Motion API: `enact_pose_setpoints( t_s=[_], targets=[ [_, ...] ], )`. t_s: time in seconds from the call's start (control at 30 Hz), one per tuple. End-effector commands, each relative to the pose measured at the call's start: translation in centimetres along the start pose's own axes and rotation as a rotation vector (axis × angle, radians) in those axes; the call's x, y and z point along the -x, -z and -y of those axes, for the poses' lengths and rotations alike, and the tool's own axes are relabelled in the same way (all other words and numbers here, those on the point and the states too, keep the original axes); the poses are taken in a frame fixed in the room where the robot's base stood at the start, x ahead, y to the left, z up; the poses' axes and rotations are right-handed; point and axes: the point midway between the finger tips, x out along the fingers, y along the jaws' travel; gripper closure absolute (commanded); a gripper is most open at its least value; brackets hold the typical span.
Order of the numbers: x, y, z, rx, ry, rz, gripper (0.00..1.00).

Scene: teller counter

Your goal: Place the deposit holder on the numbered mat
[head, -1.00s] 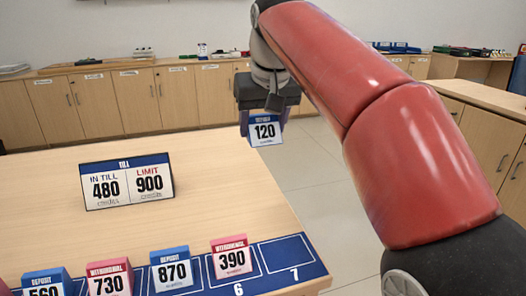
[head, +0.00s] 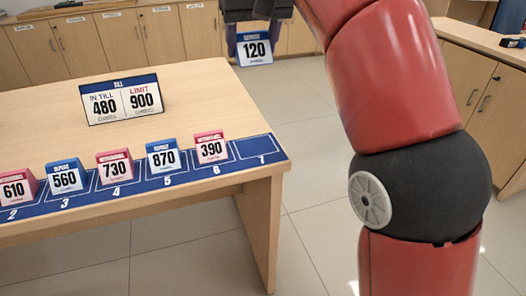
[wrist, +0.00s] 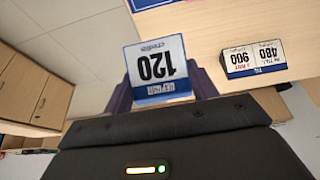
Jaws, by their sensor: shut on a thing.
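My gripper (head: 254,30) is shut on the blue deposit holder (head: 254,49), marked 120. It holds the holder in the air beyond the counter's right end, behind the mat. In the wrist view the holder (wrist: 156,68) sits between the fingers and appears upside down. The blue numbered mat (head: 262,158) runs along the counter's front edge. Its visible spaces 2 to 6 carry holders: red 610 (head: 15,189), blue 560 (head: 64,179), red 730 (head: 115,168), blue 870 (head: 163,159) and red 390 (head: 210,149). Space 7 at the right end is bare.
A till sign (head: 121,99) reading in till 480 and limit 900 stands on the counter (head: 200,95) behind the mat. The counter top between sign and right edge is clear. Cabinets (head: 85,45) line the back wall.

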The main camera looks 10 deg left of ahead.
Motion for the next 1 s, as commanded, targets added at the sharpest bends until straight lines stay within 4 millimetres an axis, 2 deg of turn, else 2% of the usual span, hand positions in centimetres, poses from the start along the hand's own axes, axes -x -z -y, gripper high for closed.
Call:
enact_pose_setpoints(
  t_s=[0.17,0.27,0.6,0.7,0.87,1.0],
  targets=[
    [-2.2,-1.1,0.0,0.000,0.000,0.004,0.65],
    [-4.2,-1.9,0.0,0.000,0.000,0.005,0.65],
    [-12.4,-5.2,0.0,0.000,-0.001,0.004,0.65],
    [-13.8,-5.8,0.0,0.000,0.000,0.002,0.65],
    [-14.9,-6.2,0.0,0.001,0.000,0.000,0.65],
    [-16.8,-7.0,0.0,0.000,0.000,0.003,0.65]
  ],
)
